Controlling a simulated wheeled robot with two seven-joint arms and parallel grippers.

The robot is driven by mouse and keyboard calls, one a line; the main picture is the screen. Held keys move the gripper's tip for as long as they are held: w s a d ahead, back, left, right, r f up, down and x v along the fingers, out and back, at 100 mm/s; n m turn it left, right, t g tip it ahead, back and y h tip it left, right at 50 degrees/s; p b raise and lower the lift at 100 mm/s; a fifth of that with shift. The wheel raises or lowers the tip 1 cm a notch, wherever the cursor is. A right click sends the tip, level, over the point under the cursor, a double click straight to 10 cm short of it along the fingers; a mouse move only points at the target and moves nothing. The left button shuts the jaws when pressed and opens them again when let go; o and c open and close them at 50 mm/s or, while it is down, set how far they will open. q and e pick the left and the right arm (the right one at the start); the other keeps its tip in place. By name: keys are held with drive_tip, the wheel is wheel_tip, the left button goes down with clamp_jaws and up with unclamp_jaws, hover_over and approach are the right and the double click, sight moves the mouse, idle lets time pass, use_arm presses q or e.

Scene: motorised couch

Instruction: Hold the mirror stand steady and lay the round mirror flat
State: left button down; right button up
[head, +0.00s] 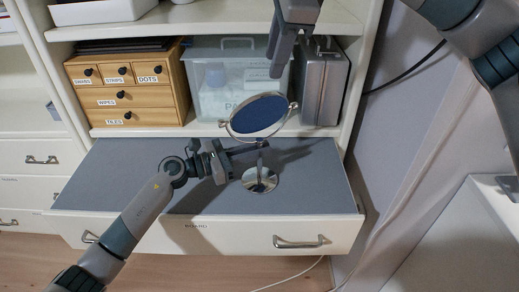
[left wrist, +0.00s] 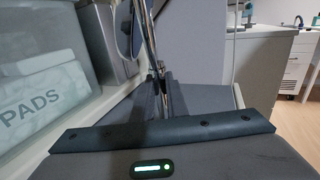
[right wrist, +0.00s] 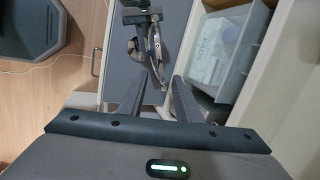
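The round mirror (head: 259,115) has a blue-looking face in a metal ring and sits tilted on its stand. The stand has a thin stem (head: 261,158) and a round shiny base (head: 260,180) on the grey board of the pulled-out drawer. My left gripper (head: 261,146) comes in low from the left and is shut on the stem, which also shows between its fingers in the left wrist view (left wrist: 151,45). My right gripper (head: 276,70) points down above the mirror, open and empty. The mirror appears edge-on beyond its fingers in the right wrist view (right wrist: 153,48).
The grey board (head: 120,180) fills the open drawer and is mostly clear. Behind it on the shelf stand a wooden drawer box (head: 130,88), a clear bin (head: 225,85) labelled PADS and a grey case (head: 322,88). A wall is close on the right.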

sight(256, 113)
drive_tip(key=shift+c, duration=0.4)
drive_tip(key=w+f+n+y, duration=0.1)
drive_tip(key=w+d+f+n+g+y, duration=0.1)
drive_tip(key=f, duration=0.1)
drive_tip(key=w+d+f+n+g+y, duration=0.1)
drive_tip(key=n+y, duration=0.1)
drive_tip(key=shift+f, duration=0.3)
drive_tip(key=shift+f, duration=0.1)
idle(0.4)
drive_tip(key=x, duration=1.1)
drive_tip(key=shift+w+a+f, duration=0.1)
drive_tip(key=shift+a+f, duration=0.2)
clamp_jaws()
